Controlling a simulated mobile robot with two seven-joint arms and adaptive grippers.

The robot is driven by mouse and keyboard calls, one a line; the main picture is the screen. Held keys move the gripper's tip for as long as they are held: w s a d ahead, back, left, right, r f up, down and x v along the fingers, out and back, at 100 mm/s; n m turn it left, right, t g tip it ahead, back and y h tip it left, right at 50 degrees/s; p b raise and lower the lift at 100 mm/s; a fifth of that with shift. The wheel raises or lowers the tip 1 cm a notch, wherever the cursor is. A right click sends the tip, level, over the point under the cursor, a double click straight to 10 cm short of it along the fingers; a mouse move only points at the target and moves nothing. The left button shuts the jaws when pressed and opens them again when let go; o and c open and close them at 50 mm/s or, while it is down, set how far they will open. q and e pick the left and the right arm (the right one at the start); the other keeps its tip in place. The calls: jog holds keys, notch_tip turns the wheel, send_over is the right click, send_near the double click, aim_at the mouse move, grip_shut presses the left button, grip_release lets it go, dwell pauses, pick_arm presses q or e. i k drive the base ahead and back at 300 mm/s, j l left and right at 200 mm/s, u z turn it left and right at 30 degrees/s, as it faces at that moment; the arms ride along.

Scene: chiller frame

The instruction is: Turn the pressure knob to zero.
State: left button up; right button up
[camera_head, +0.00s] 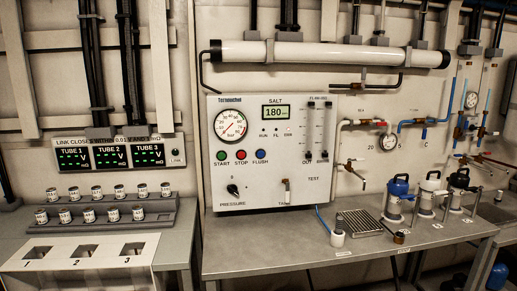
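The pressure knob (233,190) is a small black round knob at the lower left of the white control panel (260,188), above the label PRESSURE. Its exact pointer direction is too small to tell. A round dial gauge (230,125) with a needle sits above it on the same panel. START, STOP and FLUSH buttons (241,155) in green, red and blue lie between the gauge and the knob. Neither of my grippers is in view.
A grey metal bench (260,255) runs below the panel, its front left part bare. A drain tray (360,222), a small white container (337,238) and several pump-like bottles (397,200) stand on it to the right. A stepped rack (150,222) with several small cans is at left.

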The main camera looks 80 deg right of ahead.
aim_at(232, 188)
jog(key=z, duration=2.85)
